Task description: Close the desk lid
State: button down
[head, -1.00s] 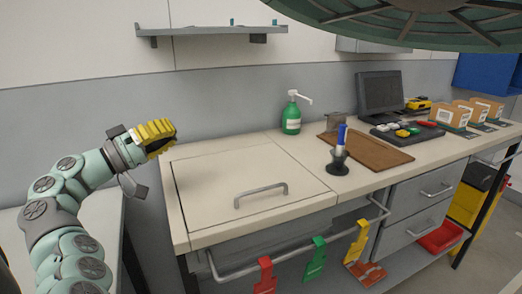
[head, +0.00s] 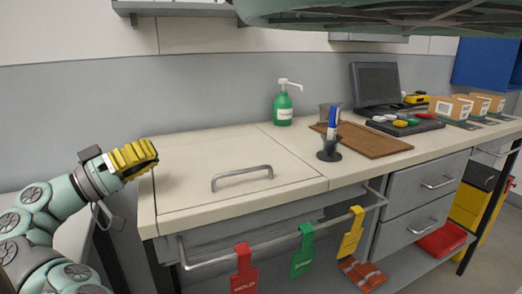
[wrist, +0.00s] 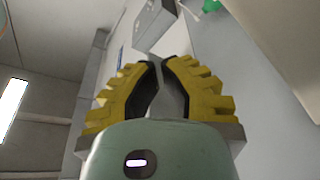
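The desk lid (head: 215,165) is a cream panel set in the left part of the worktop, with a grey bar handle (head: 242,178) near its front edge. It lies flat and looks level with the surrounding top; thin seams show around it. My gripper (head: 148,158), with yellow ribbed fingers, is at the lid's left side, near the desk's left edge, apart from the handle. In the wrist view my gripper (wrist: 160,63) has its fingertips close together, with nothing seen between them.
A green pump bottle (head: 283,105), a pen cup (head: 329,150) and a brown board (head: 365,140) stand right of the lid. A front rail (head: 270,237) carries red, green and yellow tags. A wall shelf (head: 185,6) hangs above. The top around the handle is clear.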

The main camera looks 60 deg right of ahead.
dwell(0.4)
notch_tip(320, 180, up, 10)
dwell(0.5)
jog(key=shift+s, duration=0.1)
